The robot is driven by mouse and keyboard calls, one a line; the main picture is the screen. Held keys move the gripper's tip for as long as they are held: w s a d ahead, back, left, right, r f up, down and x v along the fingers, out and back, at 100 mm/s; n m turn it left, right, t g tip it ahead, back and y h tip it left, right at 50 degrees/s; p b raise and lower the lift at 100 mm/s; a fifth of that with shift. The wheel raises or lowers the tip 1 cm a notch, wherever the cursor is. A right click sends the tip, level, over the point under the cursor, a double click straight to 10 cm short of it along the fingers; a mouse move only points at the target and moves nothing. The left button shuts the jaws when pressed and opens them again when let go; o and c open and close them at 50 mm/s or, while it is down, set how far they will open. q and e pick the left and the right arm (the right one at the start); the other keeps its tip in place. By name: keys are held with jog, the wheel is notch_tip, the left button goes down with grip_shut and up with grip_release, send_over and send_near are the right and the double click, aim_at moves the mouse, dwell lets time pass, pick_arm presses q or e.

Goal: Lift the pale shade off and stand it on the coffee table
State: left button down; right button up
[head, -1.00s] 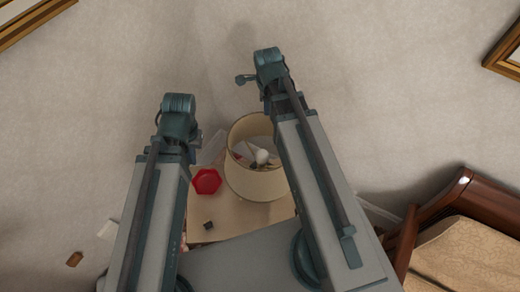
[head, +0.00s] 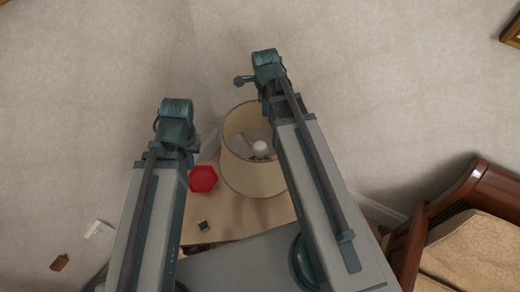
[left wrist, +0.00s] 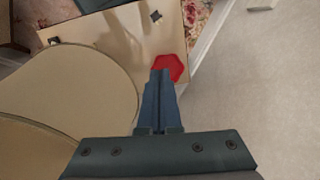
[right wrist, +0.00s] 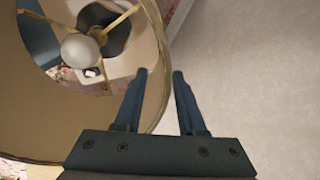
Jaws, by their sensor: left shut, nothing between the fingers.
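The pale shade (head: 255,178) is a cream drum with an open top, around a white bulb (head: 260,149), above a light wooden table top. In the right wrist view the shade (right wrist: 60,125) fills the left side. My right gripper (right wrist: 160,72) is open. The shade's rim runs between its fingers in that picture, with one finger over the shade and one outside. I cannot tell the depth. My left gripper (left wrist: 160,72) is shut and empty, beside the shade (left wrist: 75,95), with its tips over a red dish. Both grippers are hidden in the head view. I cannot identify the coffee table.
A red six-sided dish (head: 203,179) and a small dark cube (head: 203,225) are on the wooden table top (head: 235,222). A wood-framed upholstered seat (head: 465,250) stands at the right. The wall is behind the table. Small brown and white items lie at the lower left.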

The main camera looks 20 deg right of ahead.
jog(key=f+b, duration=0.3)
jog(key=w+f+b, duration=0.1)
jog(key=f+b, duration=0.1)
jog(key=shift+d, duration=0.25)
jog(key=shift+c, duration=0.2)
grip_shut()
